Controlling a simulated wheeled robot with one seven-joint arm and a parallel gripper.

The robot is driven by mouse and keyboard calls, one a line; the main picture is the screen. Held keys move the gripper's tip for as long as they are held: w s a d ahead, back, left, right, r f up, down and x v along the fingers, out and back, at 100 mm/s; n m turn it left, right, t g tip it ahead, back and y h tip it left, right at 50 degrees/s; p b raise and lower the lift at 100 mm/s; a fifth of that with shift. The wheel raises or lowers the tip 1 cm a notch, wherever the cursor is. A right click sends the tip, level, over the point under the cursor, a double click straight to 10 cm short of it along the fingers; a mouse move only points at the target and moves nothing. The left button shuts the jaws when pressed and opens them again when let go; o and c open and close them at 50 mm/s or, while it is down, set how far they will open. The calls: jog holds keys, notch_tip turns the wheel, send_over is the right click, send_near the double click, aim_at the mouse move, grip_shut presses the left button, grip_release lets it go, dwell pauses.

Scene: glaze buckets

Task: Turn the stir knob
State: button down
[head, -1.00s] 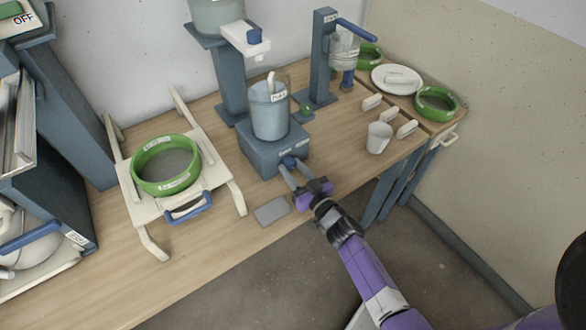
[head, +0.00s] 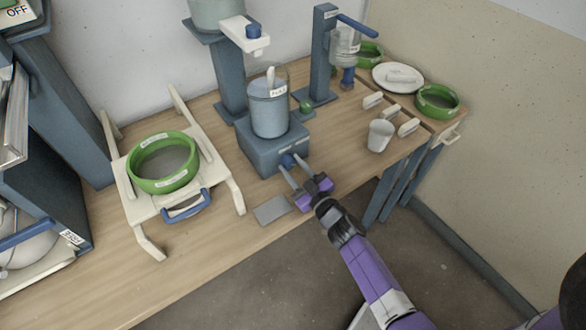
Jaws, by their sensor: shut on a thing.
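The blue stir knob (head: 287,161) sticks out of the front of a blue-grey stirrer base (head: 262,148). My gripper (head: 289,165) is shut on the knob, one finger on each side of it, and the fingers hide part of it. A clear bucket of pale blue glaze (head: 269,113) stands upright on the base. It has a white label (head: 279,91) and a pale stick (head: 270,78) rising out of it. A small green ball (head: 306,106) shows at the right rear of the base.
A green-rimmed sieve (head: 163,183) sits on a cream rack at the left. A grey tile (head: 271,210) lies near the table's front edge. A white cup (head: 380,135) and several white test pieces stand at the right. A dispenser stand (head: 324,55) rises behind.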

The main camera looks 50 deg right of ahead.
jog(key=shift+n, duration=0.6)
jog(key=c, duration=0.9)
grip_release()
jog(key=shift+b+v, duration=0.7)
jog(key=shift+v, duration=3.2)
